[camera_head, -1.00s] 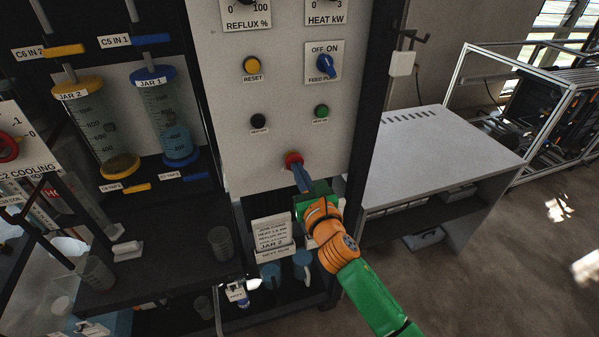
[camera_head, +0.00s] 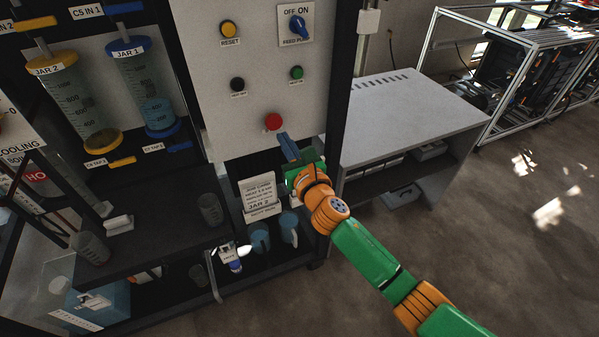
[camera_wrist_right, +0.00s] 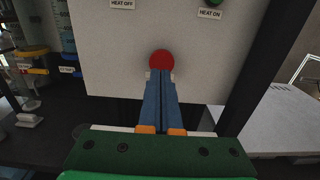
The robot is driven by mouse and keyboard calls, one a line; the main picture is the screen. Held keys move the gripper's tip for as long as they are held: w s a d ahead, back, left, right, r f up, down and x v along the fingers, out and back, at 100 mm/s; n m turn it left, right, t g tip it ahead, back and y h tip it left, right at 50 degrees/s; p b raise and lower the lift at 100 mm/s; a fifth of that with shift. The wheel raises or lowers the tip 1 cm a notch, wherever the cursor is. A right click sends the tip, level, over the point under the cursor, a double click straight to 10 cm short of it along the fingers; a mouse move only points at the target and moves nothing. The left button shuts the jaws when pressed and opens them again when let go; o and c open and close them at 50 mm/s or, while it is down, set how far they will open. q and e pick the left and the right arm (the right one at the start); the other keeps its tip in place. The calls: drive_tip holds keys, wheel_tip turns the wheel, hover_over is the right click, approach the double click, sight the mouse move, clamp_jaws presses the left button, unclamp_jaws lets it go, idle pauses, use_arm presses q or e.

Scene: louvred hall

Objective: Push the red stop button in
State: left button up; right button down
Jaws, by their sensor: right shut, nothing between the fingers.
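The red stop button (camera_head: 273,121) sits low on the pale control panel (camera_head: 235,75), below the black and green buttons. It also shows in the right wrist view (camera_wrist_right: 161,61), just beyond my fingertips. My right gripper (camera_head: 281,137) is shut, its blue fingers together and empty. In the head view its tips are just below and right of the red button, with a small gap in the picture. I cannot tell whether the button is pressed in. My left gripper is not in view.
A yellow reset button (camera_head: 228,28), a black button (camera_head: 237,85), a green button (camera_head: 296,73) and a blue feed switch (camera_head: 298,25) share the panel. Jars stand in the rack at left. A grey bench (camera_head: 415,108) stands to the right of the panel.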

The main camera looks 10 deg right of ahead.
drive_tip(key=v, duration=0.8)
drive_tip(key=shift+d, duration=0.25)
